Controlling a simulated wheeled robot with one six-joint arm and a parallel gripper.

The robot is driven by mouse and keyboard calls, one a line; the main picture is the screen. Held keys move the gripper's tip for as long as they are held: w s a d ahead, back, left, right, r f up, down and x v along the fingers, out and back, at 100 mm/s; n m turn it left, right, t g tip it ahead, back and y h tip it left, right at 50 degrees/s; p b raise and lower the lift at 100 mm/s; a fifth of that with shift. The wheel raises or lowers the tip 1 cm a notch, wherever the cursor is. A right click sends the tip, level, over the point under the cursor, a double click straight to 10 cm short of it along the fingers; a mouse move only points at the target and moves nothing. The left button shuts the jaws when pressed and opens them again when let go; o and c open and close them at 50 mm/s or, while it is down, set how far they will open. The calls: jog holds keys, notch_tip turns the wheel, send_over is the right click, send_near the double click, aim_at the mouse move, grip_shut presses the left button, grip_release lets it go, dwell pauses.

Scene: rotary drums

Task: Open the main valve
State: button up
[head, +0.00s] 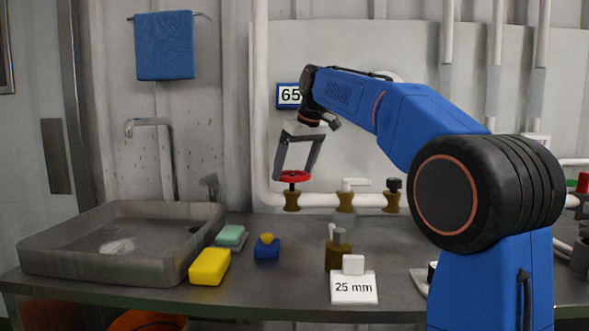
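The main valve appears to be the brass valve with a red handwheel (293,176), on the white pipe near the wall behind the counter. My gripper (293,172) points down over the red handwheel, with its two fingers spread. One fingertip is at each side of the wheel, close to its rim. I cannot tell whether the fingers touch it. To the right on the same pipe are a valve with a white lever (346,191) and a valve with a black knob (393,194).
A metal sink (60,259) is at the left. A yellow sponge (210,266), a green-topped sponge (231,236), a blue block with a yellow piece (266,249), a loose brass valve (339,252) and a "25 mm" card (354,289) lie on the counter (290,297). A "65" sign (288,96) hangs behind my arm.

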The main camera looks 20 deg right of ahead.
aim_at(293, 173)
jog(key=shift+n, duration=0.3)
jog(key=n, duration=0.1)
jog(key=n+y, duration=0.1)
jog(key=n, duration=0.1)
jog(key=shift+w+d+g, duration=0.2)
jog(key=shift+g, duration=0.2)
jog(key=n+g, duration=0.1)
jog(key=n, duration=0.2)
jog(key=n+g+y, duration=0.1)
jog(key=n, duration=0.2)
jog(key=shift+w+d, duration=0.1)
jog(key=shift+w, duration=0.1)
jog(key=o, duration=0.8)
jog(key=shift+o, duration=0.2)
jog(key=shift+r, duration=0.1)
jog(key=shift+v, duration=1.55)
jog(key=s+d, duration=0.2)
jog(key=d, duration=0.9)
jog(key=shift+s+d, duration=0.35)
